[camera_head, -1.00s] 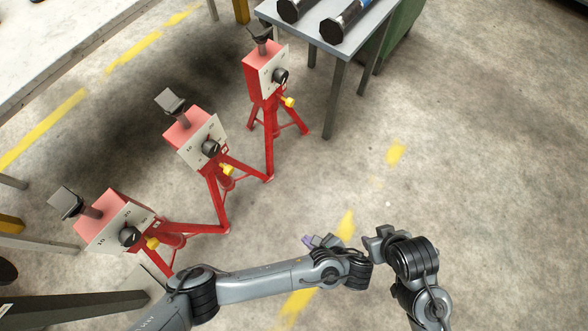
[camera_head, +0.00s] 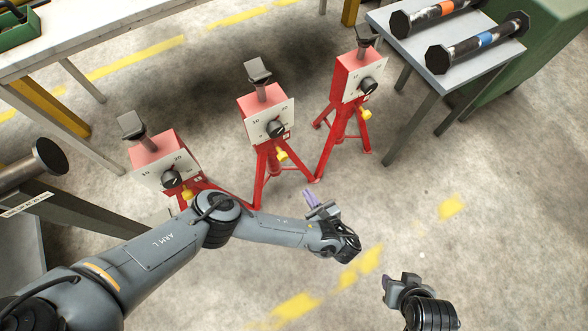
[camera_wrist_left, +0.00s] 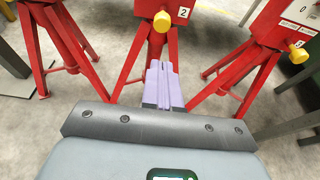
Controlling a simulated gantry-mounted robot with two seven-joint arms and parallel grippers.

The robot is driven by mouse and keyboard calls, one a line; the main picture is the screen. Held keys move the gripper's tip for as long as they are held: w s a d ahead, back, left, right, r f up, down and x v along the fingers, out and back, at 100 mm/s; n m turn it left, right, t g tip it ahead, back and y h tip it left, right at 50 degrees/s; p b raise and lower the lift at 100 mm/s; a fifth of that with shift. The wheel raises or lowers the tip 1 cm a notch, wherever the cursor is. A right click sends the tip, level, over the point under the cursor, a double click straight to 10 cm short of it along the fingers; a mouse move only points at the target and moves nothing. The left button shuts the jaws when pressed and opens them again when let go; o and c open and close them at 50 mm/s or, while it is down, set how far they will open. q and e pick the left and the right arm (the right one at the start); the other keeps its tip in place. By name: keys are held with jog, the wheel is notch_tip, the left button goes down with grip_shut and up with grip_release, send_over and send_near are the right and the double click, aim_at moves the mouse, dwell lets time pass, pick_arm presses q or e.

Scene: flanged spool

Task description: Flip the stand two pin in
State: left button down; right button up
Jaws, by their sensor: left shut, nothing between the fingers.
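Three red tripod stands with dial faces stand in a row. The middle stand (camera_head: 252,108) carries the label 2 in the left wrist view (camera_wrist_left: 182,12). Its yellow pin (camera_head: 282,155) sits low on its front, below the black dial knob (camera_head: 276,129). In the left wrist view the yellow pin (camera_wrist_left: 162,22) is just beyond the fingertips, with a visible gap. My left gripper (camera_head: 310,198) has purple fingers, shut and empty, in front of stand two's legs; the fingers also show in the wrist view (camera_wrist_left: 161,80). My right gripper (camera_head: 398,284) is low at right, its jaws unclear.
The left stand (camera_head: 160,150) is partly behind my left arm. The right stand (camera_head: 350,75) is near a grey table (camera_head: 400,55) bearing flanged spools (camera_head: 480,42). A workbench (camera_head: 110,40) is at upper left. Floor at right is open.

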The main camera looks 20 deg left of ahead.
pick_arm(q)
jog(key=b, duration=0.5)
send_near(284, 160)
jog(key=x, duration=0.5)
jog(key=shift+w+a+f+b, duration=0.1)
jog(key=shift+w+a+b, duration=0.35)
jog(key=shift+a+b, duration=0.1)
